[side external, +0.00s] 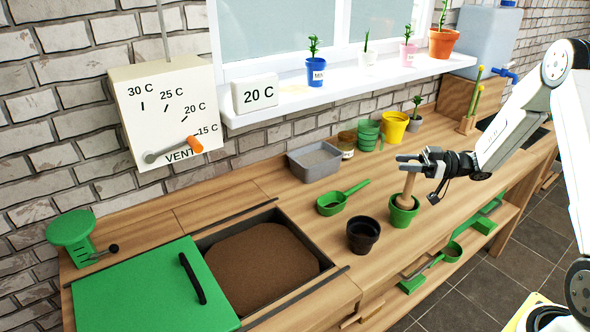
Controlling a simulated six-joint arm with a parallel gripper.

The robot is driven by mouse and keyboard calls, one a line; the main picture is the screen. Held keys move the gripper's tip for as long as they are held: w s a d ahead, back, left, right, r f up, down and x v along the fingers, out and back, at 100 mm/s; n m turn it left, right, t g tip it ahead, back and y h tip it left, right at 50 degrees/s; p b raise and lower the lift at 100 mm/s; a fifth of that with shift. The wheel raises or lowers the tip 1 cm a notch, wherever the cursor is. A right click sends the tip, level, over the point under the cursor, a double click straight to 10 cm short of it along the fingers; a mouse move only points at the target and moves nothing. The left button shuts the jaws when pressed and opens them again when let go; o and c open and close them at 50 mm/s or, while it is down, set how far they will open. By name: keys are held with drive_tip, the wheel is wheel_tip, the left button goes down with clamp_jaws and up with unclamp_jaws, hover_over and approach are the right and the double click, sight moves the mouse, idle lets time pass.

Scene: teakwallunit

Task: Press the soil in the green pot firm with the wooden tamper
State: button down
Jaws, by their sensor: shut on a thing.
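The green pot (402,216) stands upright on the wooden bench. The wooden tamper (407,187) is upright, its lower end inside the pot's mouth. My gripper (408,163) is above the pot and shut on the tamper's upper part. The soil in the pot is hidden by the tamper and the rim, so I cannot tell whether the tamper touches it.
A black pot (363,235) stands close to the left. A green scoop (333,204) lies behind it. A grey tray (314,161), a jar (346,149) and a yellow pot (394,126) stand farther back. An open soil bin (262,262) is at left.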

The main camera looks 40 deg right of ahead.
drive_tip(key=shift+f, duration=1.15)
idle(0.9)
drive_tip(key=shift+r, duration=0.1)
drive_tip(key=shift+r, duration=1.2)
wheel_tip(320, 180, up, 6)
drive_tip(key=shift+r, duration=0.2)
idle(0.7)
